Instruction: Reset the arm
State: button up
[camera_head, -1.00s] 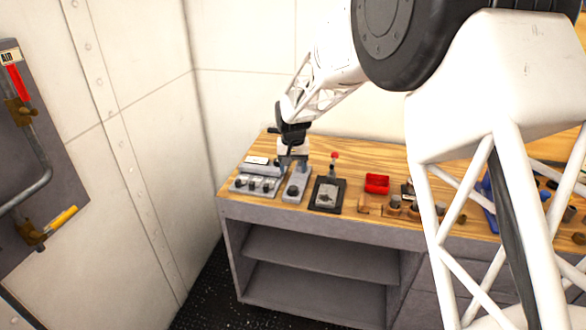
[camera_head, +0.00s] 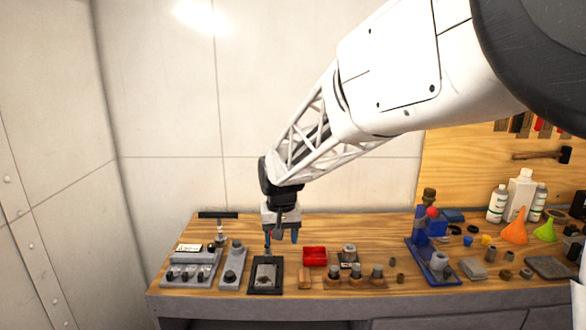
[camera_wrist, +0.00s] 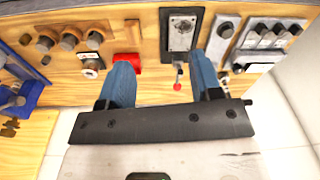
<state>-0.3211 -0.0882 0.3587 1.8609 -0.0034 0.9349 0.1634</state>
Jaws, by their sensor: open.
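My gripper (camera_head: 281,239) hangs from my white lattice arm above the wooden workbench (camera_head: 330,222). Its blue fingers are spread apart with nothing between them in the wrist view (camera_wrist: 160,77). In the wrist view a black-framed lever panel (camera_wrist: 180,32) with a red-knobbed lever lies just beyond the fingers. In the head view this panel (camera_head: 265,276) sits below and slightly left of my gripper, and the gripper partly hides its lever. My gripper appears apart from the bench items.
A grey switch box (camera_head: 190,270) and a single-knob box (camera_head: 232,268) stand left of the panel. A red tray (camera_head: 315,256), a blue vise-like tool (camera_head: 432,262), bottles (camera_head: 520,196) and funnels (camera_head: 515,229) stand to the right. White walls close the back and left.

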jog(key=s+d+r, duration=0.4)
jog(key=s+d, duration=0.8)
jog(key=s, duration=0.5)
jog(key=s+d+m+t, duration=0.1)
jog(key=s+d, duration=0.4)
jog(key=s, duration=0.3)
jog(key=s+d+m, duration=0.1)
jog(key=s+d, duration=0.3)
jog(key=s, duration=0.5)
jog(key=shift+s+d+f+t, duration=0.3)
jog(key=shift+d+f+t, duration=0.05)
jog(key=shift+t, duration=0.05)
